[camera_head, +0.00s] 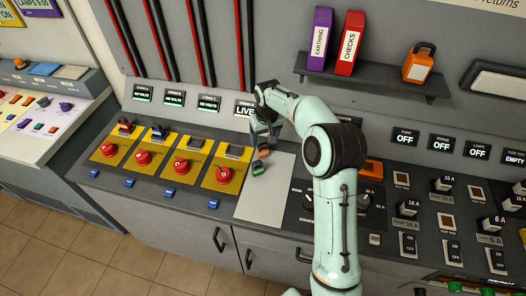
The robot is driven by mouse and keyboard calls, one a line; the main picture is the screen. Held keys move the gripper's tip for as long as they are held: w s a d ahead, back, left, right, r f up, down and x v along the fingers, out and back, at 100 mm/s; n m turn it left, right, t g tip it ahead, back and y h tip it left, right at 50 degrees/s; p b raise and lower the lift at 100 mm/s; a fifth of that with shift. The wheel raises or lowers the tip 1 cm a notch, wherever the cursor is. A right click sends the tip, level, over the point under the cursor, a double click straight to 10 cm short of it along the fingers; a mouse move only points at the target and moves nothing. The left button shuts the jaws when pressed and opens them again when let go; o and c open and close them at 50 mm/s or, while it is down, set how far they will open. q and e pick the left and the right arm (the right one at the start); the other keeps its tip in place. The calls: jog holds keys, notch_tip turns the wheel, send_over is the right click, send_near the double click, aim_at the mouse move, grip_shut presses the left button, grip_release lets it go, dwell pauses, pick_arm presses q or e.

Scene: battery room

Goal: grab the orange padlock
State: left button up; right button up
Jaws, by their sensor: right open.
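My right gripper (262,143) is open and points down over the pale grey panel (263,205) on the worktop, at the panel's far left part. A small orange thing (263,153), likely the orange padlock, shows right at the fingertips, partly hidden by them. Just below it is another small dark piece with a touch of orange (257,168); I cannot tell whether it is separate. Whether the fingers touch the orange thing is too small to tell. My left gripper is not in view.
Yellow plates with red knobs (181,166) lie left of the gripper. Several switches (408,208) fill the right side. The near part of the grey panel is clear.

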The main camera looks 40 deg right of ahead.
aim_at(263, 144)
jog(key=shift+w+d+f, duration=0.1)
jog(key=shift+w+f, duration=0.1)
jog(key=shift+f, duration=0.6)
jog(key=f, duration=0.4)
jog(key=shift+w+a+f, duration=0.1)
jog(key=shift+w+a, duration=0.05)
jog(key=shift+a, duration=0.05)
jog(key=shift+w+f, duration=0.15)
jog(key=shift+f, duration=0.4)
jog(key=c, duration=1.1)
